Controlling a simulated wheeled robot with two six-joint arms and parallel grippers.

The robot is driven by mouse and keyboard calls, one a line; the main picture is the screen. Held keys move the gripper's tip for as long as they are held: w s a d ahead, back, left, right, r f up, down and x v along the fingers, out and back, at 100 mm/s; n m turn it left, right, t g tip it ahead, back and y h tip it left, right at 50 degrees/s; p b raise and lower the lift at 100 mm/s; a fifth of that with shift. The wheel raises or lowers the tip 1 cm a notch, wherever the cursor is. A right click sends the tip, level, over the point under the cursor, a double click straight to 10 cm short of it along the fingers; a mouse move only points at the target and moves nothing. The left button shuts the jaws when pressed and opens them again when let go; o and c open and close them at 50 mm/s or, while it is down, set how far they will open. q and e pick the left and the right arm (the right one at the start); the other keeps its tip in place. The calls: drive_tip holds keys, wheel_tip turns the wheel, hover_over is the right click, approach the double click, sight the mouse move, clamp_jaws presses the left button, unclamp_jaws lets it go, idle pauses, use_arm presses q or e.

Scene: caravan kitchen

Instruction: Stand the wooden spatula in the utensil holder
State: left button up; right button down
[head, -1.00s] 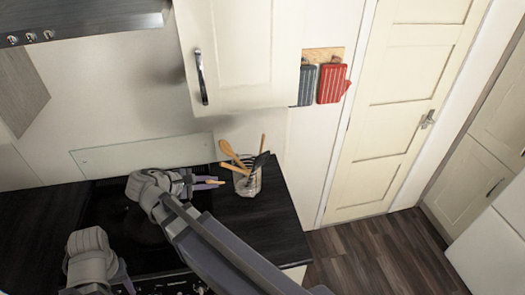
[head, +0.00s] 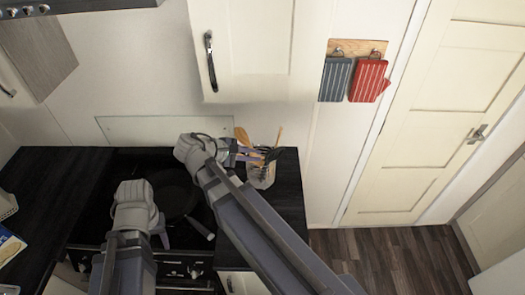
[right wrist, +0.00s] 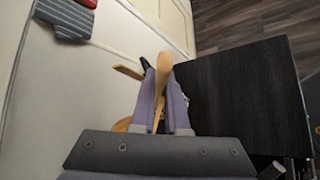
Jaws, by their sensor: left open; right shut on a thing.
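My right gripper (head: 250,154) is at the utensil holder (head: 262,178), a clear container on the dark counter right of the hob. In the right wrist view its fingers (right wrist: 162,100) are shut on a wooden utensil, seemingly the wooden spatula (right wrist: 163,73). Other wooden utensils (head: 242,135) and a black one (head: 273,155) stand tilted in the holder. The spatula's lower end is hidden, so I cannot tell whether it is inside the holder. My left gripper (head: 160,240) is open and empty over the front of the hob.
A dark pan (head: 175,198) sits on the hob. A cream cupboard (head: 250,50) hangs above the holder. Grey and red pot holders (head: 368,80) hang on the wall. The counter (right wrist: 235,90) beside the holder is bare.

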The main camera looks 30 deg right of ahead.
use_arm(q)
drive_tip(key=shift+d, duration=0.3)
use_arm(e)
drive_tip(key=shift+d, duration=0.3)
use_arm(q)
drive_tip(key=shift+f, duration=0.1)
use_arm(e)
drive_tip(key=shift+w+f, duration=0.15)
drive_tip(key=shift+f, duration=0.05)
drive_tip(key=shift+w+d+f+b, duration=0.7)
drive_tip(key=shift+w+f+b, duration=0.3)
drive_tip(key=shift+f+b, duration=0.5)
drive_tip(key=shift+w+d+f+b, duration=0.75)
drive_tip(key=shift+w+f+b, duration=0.2)
drive_tip(key=shift+f+b, duration=0.55)
drive_tip(key=shift+w+d+f+b, duration=0.7)
drive_tip(key=shift+w+f+b, duration=0.3)
drive_tip(key=shift+f+b, duration=0.5)
use_arm(q)
wheel_tip(320, 180, down, 9)
drive_tip(key=shift+f+b, duration=0.15)
drive_tip(key=shift+b, duration=0.15)
use_arm(e)
drive_tip(key=shift+w, duration=0.1)
use_arm(q)
drive_tip(key=shift+s+a, duration=0.1)
